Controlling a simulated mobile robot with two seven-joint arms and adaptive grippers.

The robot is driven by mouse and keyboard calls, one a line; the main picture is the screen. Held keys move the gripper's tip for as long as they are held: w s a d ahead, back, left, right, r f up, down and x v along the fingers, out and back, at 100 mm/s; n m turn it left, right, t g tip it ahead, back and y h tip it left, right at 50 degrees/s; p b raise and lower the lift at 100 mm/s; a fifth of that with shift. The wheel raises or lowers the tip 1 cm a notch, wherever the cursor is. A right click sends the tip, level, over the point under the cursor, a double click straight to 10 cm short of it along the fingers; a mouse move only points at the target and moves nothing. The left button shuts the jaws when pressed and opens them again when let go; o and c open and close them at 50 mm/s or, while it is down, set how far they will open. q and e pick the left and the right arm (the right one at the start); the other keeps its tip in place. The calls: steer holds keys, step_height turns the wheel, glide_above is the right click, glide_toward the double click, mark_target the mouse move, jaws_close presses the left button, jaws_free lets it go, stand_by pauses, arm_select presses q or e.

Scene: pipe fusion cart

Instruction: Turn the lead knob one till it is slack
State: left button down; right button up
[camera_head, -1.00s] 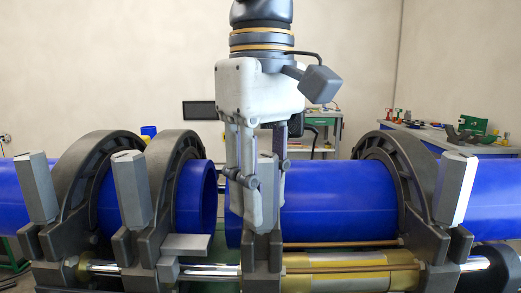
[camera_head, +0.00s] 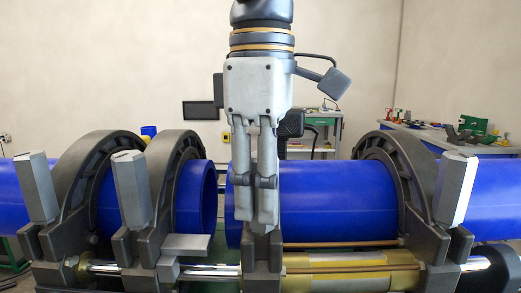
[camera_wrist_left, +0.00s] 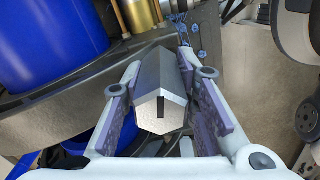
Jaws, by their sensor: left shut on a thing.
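The knob at the middle clamp is a grey hexagonal post (camera_wrist_left: 165,75) with a dark slot on its pale end face. My left gripper (camera_head: 257,218) points straight down over this clamp (camera_head: 262,262), with its fingers shut on the knob. In the left wrist view the purple-grey finger pads lie on either side of the knob. In the head view the fingers hide the knob almost entirely. Similar grey knobs stand free at the far left (camera_head: 36,188), the left middle (camera_head: 133,188) and the right (camera_head: 455,190). My right gripper is not in view.
A left blue pipe (camera_head: 196,198) and a right blue pipe (camera_head: 335,200) lie in dark clamp rings (camera_head: 160,165), with a gap between their ends. Metal rods and a brass cylinder (camera_head: 350,275) run below. A bench with tools (camera_head: 430,135) stands at the back right.

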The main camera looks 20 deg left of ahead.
arm_select(q)
steer(key=n, duration=0.3)
steer(key=shift+n, duration=1.4)
steer(key=n, duration=0.3)
jaws_free()
